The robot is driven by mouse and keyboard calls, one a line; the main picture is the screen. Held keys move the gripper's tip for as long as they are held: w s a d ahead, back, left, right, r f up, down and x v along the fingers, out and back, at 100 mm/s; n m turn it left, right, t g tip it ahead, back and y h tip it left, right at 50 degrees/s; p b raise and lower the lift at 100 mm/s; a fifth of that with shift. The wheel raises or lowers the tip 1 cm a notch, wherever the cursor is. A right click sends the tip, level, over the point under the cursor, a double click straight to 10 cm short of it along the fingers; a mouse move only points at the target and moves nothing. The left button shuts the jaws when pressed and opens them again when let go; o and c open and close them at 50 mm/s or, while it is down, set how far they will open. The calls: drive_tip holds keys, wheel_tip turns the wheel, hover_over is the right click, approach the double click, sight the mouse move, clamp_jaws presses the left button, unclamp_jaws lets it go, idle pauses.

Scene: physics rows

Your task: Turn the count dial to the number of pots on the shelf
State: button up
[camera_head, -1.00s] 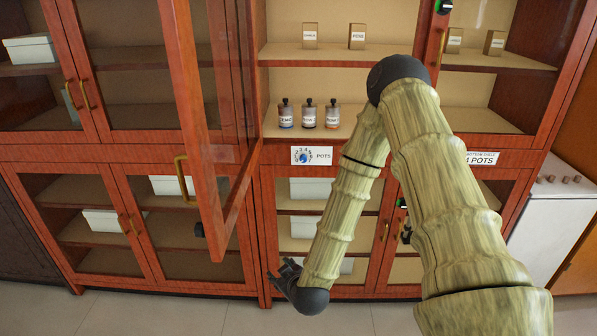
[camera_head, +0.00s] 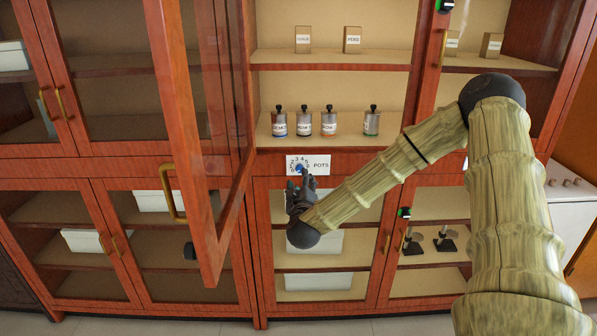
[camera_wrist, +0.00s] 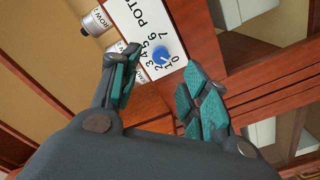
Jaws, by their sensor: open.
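The count dial is a blue knob (camera_head: 299,168) on a white plate marked POTS (camera_head: 321,165), on the rail below the shelf. In the wrist view the blue knob (camera_wrist: 160,55) has numbers 0 to 7 around it. Its pointer setting is too small to tell. My gripper (camera_head: 301,183) is just below the knob. In the wrist view my gripper (camera_wrist: 160,74) is open, with its teal-padded fingers either side of the knob's near side; contact is unclear. Several labelled pots with black tops, such as the leftmost pot (camera_head: 279,124), stand on the shelf (camera_head: 350,136).
An open glass door (camera_head: 215,240) with a brass handle (camera_head: 172,194) sticks out left of the dial. Small boxes (camera_head: 352,40) stand on the upper shelf. Lower cabinets hold white boxes (camera_head: 320,281) and dark-based items (camera_head: 446,240).

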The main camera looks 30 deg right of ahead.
sight(300, 171)
drive_tip(key=p+x, duration=0.1)
drive_tip(key=x, duration=0.7)
drive_tip(key=shift+a, duration=0.1)
clamp_jaws()
